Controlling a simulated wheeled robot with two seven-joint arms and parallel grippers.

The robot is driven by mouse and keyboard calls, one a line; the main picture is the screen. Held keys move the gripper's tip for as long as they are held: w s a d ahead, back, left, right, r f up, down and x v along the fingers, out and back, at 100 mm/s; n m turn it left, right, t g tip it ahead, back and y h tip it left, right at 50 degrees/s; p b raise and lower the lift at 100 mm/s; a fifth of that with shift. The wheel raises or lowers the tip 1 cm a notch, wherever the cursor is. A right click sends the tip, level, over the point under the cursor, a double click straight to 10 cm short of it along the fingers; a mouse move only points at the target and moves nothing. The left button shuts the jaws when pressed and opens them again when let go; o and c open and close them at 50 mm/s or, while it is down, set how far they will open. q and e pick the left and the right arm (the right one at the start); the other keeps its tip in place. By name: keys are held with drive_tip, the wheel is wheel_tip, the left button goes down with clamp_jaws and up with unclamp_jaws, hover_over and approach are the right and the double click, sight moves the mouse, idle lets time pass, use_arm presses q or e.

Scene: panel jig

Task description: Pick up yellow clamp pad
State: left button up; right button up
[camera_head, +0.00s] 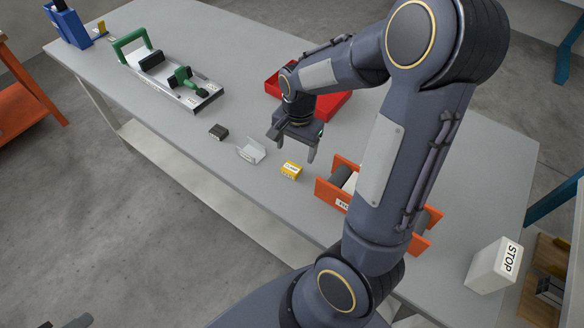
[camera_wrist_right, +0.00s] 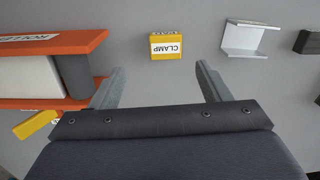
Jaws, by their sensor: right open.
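The yellow clamp pad (camera_head: 291,170) is a small block with a white label, lying on the grey table. In the right wrist view the clamp pad (camera_wrist_right: 166,46) shows its CLAMP label and lies beyond the fingertips, between their lines. My right gripper (camera_head: 293,149) is open and empty above the table, just behind the pad in the head view. In the wrist view its two fingers (camera_wrist_right: 160,70) stand apart with nothing between them. My left gripper cannot be made out; only a dark bit shows at the bottom left edge of the head view.
A silver bracket (camera_head: 252,151) and a dark block (camera_head: 218,132) lie left of the pad. An orange bin (camera_head: 327,193) with rollers stands close on its right. A red tray (camera_head: 333,104) lies behind my right arm. A green-handled jig (camera_head: 168,82) stands farther left.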

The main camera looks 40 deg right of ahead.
sight(293, 167)
drive_tip(key=shift+w+d+f+m, duration=0.3)
drive_tip(key=shift+w+f, duration=0.45)
drive_tip(key=shift+f, duration=0.15)
wheel_tip(293, 167, down, 7)
drive_tip(key=shift+a, duration=0.15)
drive_tip(key=c, duration=1.1)
drive_tip(key=shift+r, duration=0.15)
